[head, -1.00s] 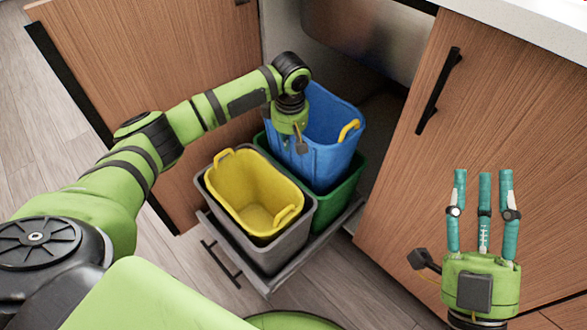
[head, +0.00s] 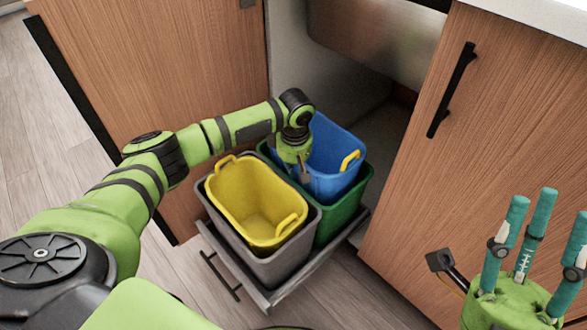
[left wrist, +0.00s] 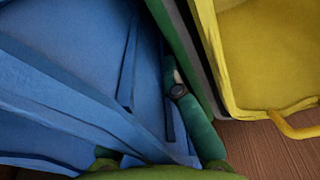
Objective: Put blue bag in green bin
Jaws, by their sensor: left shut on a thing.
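The blue bag (head: 338,148), a tub-like holder with a yellow handle, sits upright and well down inside the green bin (head: 336,222), its rim still above the bin's rim. My left gripper (head: 303,172) is shut on the bag's near-left wall; its fingers are mostly hidden in the head view. In the left wrist view, the blue bag (left wrist: 75,70) fills the left side and a teal finger (left wrist: 205,135) lies against it, beside the green bin's wall (left wrist: 178,45). My right gripper (head: 545,225) is empty and open, fingers spread, at the lower right.
A yellow bag (head: 245,192) sits in a grey bin (head: 268,268) left of the green bin. Both bins stand on a pulled-out drawer (head: 290,285) between an open cabinet door (head: 160,60) and the right cabinet front (head: 480,150). Free floor (head: 90,130) lies at left.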

